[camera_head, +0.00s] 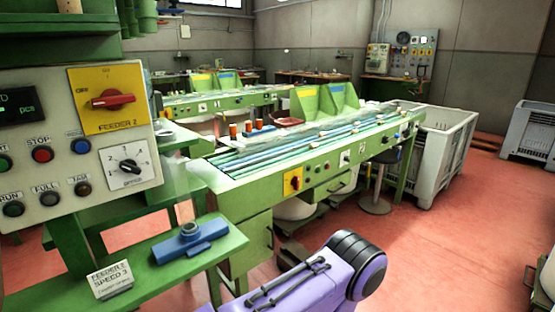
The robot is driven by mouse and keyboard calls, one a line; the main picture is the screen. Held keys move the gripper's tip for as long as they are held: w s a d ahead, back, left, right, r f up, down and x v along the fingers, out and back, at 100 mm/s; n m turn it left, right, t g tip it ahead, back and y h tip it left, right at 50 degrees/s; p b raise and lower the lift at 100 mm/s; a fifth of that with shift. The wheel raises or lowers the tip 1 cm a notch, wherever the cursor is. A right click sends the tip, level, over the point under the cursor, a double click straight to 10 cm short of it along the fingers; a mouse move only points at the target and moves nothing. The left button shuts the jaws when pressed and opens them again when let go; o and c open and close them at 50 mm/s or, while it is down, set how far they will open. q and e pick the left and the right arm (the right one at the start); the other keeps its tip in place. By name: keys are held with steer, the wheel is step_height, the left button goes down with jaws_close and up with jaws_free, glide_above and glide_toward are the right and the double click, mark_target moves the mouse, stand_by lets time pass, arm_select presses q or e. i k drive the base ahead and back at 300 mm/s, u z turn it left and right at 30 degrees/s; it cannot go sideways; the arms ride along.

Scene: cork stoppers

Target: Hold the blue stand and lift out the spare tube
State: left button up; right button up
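A blue object with a flat base and a short round collar on top (190,244), which may be the blue stand, sits on a green shelf (222,243) at the lower left. Several green tubes (146,18) show at the top left, cut by the frame edge; I cannot tell whether one is the spare tube. A purple arm link of mine enters at the bottom centre, to the right of the shelf. Neither gripper is in view.
A control panel (40,160) with a red knob (113,100) stands above the shelf. A small sign (110,280) stands at the shelf's front left. A green conveyor bench (310,150) lies behind. A grey crate (440,150) stands right of it.

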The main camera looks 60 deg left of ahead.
mark_target(177, 164)
steer(key=i, duration=0.95)
steer(key=u, duration=2.55)
